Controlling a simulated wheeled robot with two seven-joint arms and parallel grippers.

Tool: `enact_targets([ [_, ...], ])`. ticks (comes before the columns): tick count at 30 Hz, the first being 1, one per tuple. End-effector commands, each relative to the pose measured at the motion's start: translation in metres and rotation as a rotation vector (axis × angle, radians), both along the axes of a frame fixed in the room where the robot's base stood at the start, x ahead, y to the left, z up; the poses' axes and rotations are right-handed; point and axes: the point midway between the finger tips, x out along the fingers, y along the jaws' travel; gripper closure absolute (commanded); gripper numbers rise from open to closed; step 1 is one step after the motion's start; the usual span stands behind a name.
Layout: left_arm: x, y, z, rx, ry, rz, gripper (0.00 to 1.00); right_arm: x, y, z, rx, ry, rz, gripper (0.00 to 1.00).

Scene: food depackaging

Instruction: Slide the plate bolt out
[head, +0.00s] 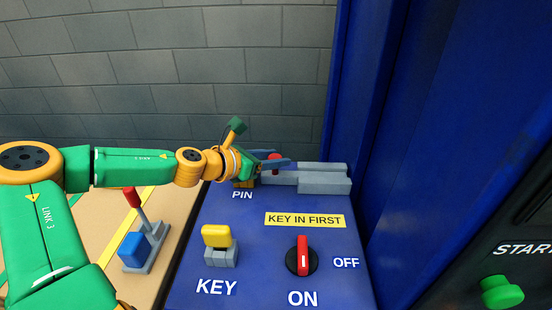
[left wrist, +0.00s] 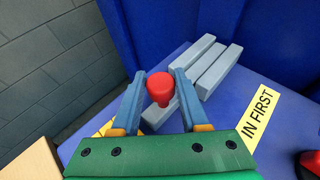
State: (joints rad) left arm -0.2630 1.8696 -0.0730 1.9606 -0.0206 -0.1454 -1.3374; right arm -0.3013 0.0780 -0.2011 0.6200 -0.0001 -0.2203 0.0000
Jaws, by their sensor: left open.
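The bolt's red knob (head: 276,157) stands at the back of the blue panel, beside the grey bars (head: 322,180). In the left wrist view the red knob (left wrist: 160,86) sits between the two blue fingers, and the grey bars (left wrist: 213,72) run away from it towards the blue wall. My left gripper (head: 274,162) is open around the knob. A gap shows between the knob and the right finger; whether the left finger touches is hard to tell. The bolt's shaft is mostly hidden. My right gripper is not in view.
The blue panel (head: 205,280) carries a yellow key (head: 217,236) in a grey holder, a red switch (head: 302,255) and a yellow "KEY IN FIRST" label (head: 305,220). A tall blue wall (head: 400,120) bounds the right. A red-handled lever (head: 134,198) stands at left.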

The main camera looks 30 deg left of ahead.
Motion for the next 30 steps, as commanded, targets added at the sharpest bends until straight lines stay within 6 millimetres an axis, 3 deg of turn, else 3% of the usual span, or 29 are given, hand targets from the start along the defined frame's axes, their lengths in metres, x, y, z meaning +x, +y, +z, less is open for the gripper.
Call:
enact_targets([
  [1,0.000,0.000,0.000,0.000,-0.001,0.000,0.40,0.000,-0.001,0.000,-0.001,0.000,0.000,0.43],
  [3,0.000,0.000,0.000,-0.001,-0.001,-0.001,0.29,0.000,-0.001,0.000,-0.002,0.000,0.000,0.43],
  [14,-0.002,0.000,0.003,0.001,-0.002,-0.003,0.29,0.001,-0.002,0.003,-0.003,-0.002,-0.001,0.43],
  [23,-0.020,0.005,0.013,-0.002,-0.005,-0.003,0.29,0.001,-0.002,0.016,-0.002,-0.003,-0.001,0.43],
  [30,-0.038,0.009,0.017,0.001,-0.004,-0.005,0.29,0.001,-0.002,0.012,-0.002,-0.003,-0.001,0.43],
])
